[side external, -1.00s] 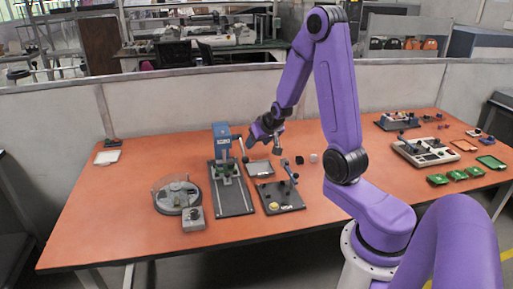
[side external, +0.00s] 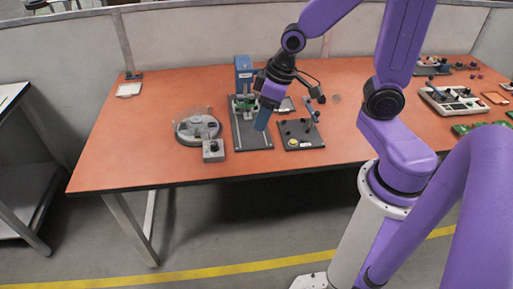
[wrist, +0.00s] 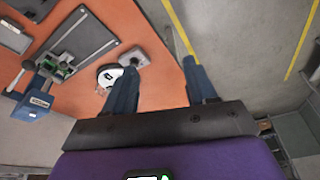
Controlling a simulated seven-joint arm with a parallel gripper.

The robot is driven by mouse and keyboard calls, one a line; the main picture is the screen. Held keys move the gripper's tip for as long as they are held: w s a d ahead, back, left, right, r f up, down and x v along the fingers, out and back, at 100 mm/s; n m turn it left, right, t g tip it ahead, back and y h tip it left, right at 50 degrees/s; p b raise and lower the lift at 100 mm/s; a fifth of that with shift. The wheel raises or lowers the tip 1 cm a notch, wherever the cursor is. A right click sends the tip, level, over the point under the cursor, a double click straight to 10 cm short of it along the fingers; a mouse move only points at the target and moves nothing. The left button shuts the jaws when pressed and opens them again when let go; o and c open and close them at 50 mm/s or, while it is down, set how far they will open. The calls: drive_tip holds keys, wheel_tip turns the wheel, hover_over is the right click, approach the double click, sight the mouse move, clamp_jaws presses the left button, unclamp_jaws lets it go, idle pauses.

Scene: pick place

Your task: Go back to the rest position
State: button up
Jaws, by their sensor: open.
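My gripper (side external: 263,116) hangs with its fingers pointing down, in front of the blue press in the side view. It looks to be above the table, over the press's grey base plate. In the wrist view my gripper (wrist: 158,82) has its two blue fingers well apart, with nothing between them. Beyond the fingers show the table edge and the grey floor.
The blue press (side external: 243,75) stands on the orange table (side external: 180,100). A round device with a clear cover (side external: 197,128) and a grey control box (side external: 213,150) are to its left. A dark fixture plate (side external: 300,134) is to its right. The table's left part is mostly clear.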

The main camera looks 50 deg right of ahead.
drive_tip(key=s+a+r+n+g+h, duration=0.1)
drive_tip(key=s+n, duration=0.6)
drive_tip(key=s, duration=1)
wheel_tip(320, 180, up, 2)
drive_tip(key=shift+a+r+n+g, duration=0.15)
drive_tip(key=shift+a+n+g, duration=0.25)
drive_tip(key=shift+a+g, duration=0.4)
drive_tip(key=shift+d, duration=0.1)
drive_tip(key=shift+c, duration=0.3)
